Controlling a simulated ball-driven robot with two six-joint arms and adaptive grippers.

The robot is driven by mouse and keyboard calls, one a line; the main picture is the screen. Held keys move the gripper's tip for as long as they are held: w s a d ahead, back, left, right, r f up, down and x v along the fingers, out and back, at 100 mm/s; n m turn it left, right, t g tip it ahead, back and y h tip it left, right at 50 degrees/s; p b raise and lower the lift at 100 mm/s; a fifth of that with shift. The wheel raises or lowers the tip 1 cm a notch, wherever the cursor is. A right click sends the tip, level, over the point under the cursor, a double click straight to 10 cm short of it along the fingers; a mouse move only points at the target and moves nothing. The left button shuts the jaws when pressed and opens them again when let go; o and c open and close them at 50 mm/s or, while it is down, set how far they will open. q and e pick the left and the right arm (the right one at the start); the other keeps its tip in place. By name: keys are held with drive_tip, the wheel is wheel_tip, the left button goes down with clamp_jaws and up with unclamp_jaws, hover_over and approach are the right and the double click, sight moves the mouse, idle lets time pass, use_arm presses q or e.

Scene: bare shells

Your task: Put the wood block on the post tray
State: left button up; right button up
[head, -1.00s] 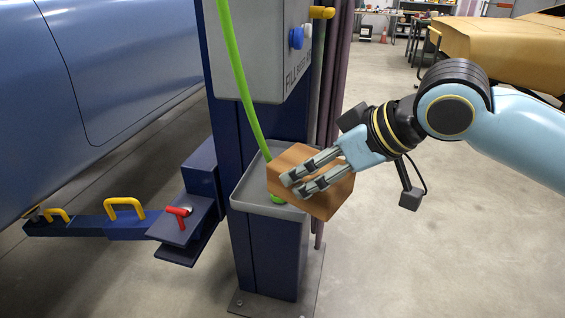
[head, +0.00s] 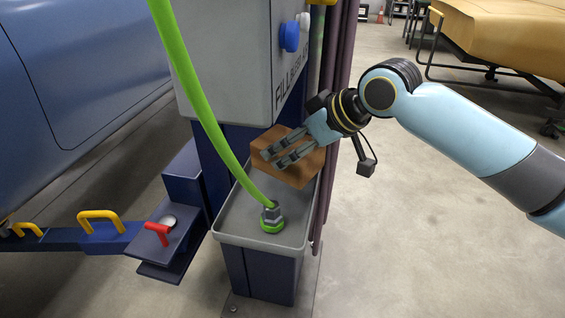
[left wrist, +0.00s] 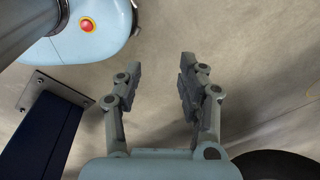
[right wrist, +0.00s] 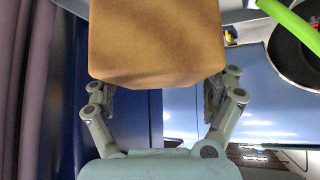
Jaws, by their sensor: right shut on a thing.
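The wood block (head: 300,172) is a brown box at the back right part of the post tray. The post tray (head: 236,222) is a grey, shallow-rimmed tray on the blue post. My right gripper (head: 270,160) is shut on the block, with its fingers across it in the head view. In the right wrist view the block (right wrist: 155,40) fills the top between the fingers (right wrist: 160,95). I cannot tell whether the block touches the tray floor. My left gripper (left wrist: 158,75) is open and empty over bare floor in the left wrist view.
A green hose (head: 200,105) runs down to a fitting (head: 271,218) on the tray's front part. A grey box (head: 240,60) with a blue knob (head: 289,37) hangs above the tray. A blue lift arm with a red handle (head: 157,231) lies left.

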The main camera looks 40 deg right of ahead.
drive_tip(key=w, duration=0.1)
drive_tip(key=w+f, duration=0.2)
drive_tip(key=shift+w+d, duration=0.2)
drive_tip(key=shift+d, duration=0.2)
drive_tip(key=shift+w+f, duration=0.15)
drive_tip(key=shift+w, duration=0.1)
drive_tip(key=shift+f, duration=0.25)
wheel_tip(320, 180, down, 3)
drive_tip(key=shift+r, duration=0.2)
drive_tip(key=shift+f, duration=0.5)
use_arm(q)
drive_tip(key=shift+w+d+r, duration=0.2)
drive_tip(key=shift+w+d, duration=0.15)
drive_tip(key=shift+w, duration=0.4)
drive_tip(key=shift+s, duration=0.1)
use_arm(e)
drive_tip(key=o, duration=1.4)
drive_tip(key=shift+f, duration=0.1)
use_arm(q)
drive_tip(key=shift+a, duration=0.1)
